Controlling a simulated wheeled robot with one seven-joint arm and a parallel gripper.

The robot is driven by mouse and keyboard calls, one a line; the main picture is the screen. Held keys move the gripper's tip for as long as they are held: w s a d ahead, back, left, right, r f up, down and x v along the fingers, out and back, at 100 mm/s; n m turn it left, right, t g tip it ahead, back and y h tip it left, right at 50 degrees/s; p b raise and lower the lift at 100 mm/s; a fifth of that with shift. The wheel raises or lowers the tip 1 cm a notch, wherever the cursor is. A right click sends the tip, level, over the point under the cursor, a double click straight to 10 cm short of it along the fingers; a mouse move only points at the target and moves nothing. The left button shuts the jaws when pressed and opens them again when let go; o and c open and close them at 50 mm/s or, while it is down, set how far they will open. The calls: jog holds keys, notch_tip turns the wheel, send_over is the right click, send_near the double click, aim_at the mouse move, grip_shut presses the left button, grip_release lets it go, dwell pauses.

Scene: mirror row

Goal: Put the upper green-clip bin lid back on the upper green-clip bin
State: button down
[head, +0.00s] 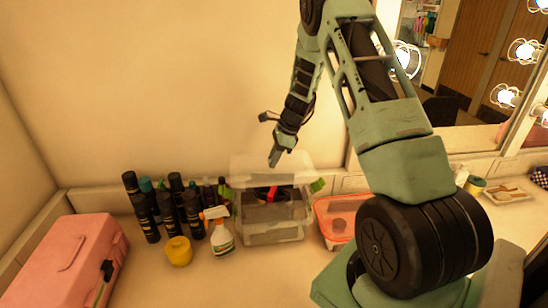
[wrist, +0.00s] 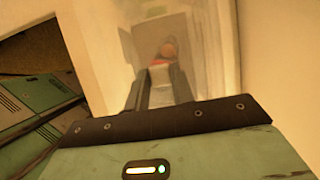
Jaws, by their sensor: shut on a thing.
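The translucent upper green-clip bin lid (head: 245,170) is in my gripper (head: 275,158), just above the clear bin stack in the head view. The upper green-clip bin (head: 240,197) sits below it, with dark and red contents visible and a green clip (head: 317,185) at its right side. The lid looks roughly level; whether it touches the rim I cannot tell. In the wrist view my gripper (wrist: 160,88) points down with its fingers close together, and a red item shows beyond them. The lid's edges are hard to make out there.
Black bottles (head: 190,213), a spray bottle (head: 222,238) and a yellow jar (head: 178,251) stand left of the bins. A red-rimmed basket (head: 330,225) is close on the right. A pink case (head: 68,258) is at far left. The wall is right behind.

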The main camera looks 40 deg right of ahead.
aim_at(277, 168)
jog(key=shift+f+b, duration=2.35)
jog(key=shift+f, duration=1.15)
jog(key=c, duration=1.1)
grip_release()
jog(key=v, duration=0.7)
jog(key=w+a+p+v, duration=0.1)
jog(key=v, duration=0.7)
jog(key=r+v, duration=0.1)
jog(key=v, duration=0.7)
jog(key=shift+w+a+p, duration=0.2)
jog(key=shift+a+p, duration=0.15)
jog(key=shift+p, duration=0.05)
